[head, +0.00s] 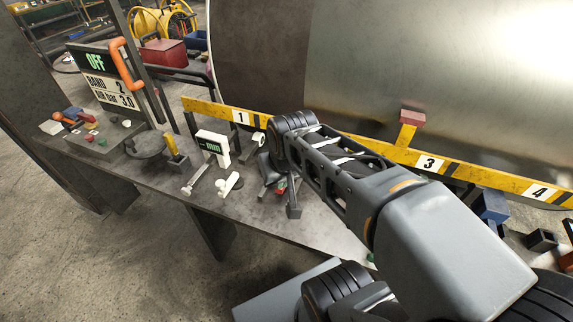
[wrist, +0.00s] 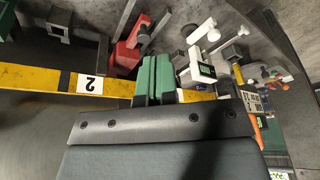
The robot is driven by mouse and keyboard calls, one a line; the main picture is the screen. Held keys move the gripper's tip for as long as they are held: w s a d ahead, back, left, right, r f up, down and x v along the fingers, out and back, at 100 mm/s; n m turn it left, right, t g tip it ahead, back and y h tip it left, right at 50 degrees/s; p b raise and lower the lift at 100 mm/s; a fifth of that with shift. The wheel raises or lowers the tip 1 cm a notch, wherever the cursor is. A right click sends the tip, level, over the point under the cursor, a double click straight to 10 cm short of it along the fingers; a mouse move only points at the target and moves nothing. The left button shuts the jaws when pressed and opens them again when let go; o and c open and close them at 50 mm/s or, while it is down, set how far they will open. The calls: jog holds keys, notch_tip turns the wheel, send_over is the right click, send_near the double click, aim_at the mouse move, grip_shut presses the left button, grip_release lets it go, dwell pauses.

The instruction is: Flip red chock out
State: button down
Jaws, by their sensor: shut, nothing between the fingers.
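A red block (head: 411,118) tops a short yellow arm at the yellow rail (head: 470,175), close against the big metal cylinder (head: 450,70), left of label 3. I take it for the red chock. In the wrist view a second red piece (wrist: 125,55) lies beside the rail near label 2; I cannot tell whether it is a chock. My gripper (wrist: 157,75) shows as two green-faced fingers, closed together and empty, over the rail to the right of label 2. In the head view my arm hides the fingers and the rail around label 2.
A white gauge (head: 213,143) stands on the bench left of my arm, with a small white fitting (head: 228,184) in front. A grey socket (wrist: 60,20) lies near the second red piece. A display panel (head: 105,75) with an orange handle stands at the far left. Dark blocks (head: 541,240) sit right.

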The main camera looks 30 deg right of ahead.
jog(key=w+d+f+m+g+y+p, duration=0.1)
jog(key=w+d+f+m+g, duration=0.1)
jog(key=w+d+m, duration=0.45)
jog(key=w+d+f+m+g+y+p, duration=0.1)
jog(key=w+d+m+g, duration=0.15)
jog(key=w, duration=0.75)
jog(key=w+d+f+m+g+y, duration=0.1)
jog(key=w+d+f+m, duration=0.1)
jog(key=w+d+f, duration=0.2)
notch_tip(320, 180, down, 2)
jog(key=shift+w+d+f+y, duration=0.2)
jog(key=shift+d+y, duration=0.2)
jog(key=shift+d, duration=0.2)
jog(key=shift+s, duration=0.1)
jog(key=p+x, duration=0.2)
jog(key=x, duration=0.8)
jog(key=shift+s, duration=0.1)
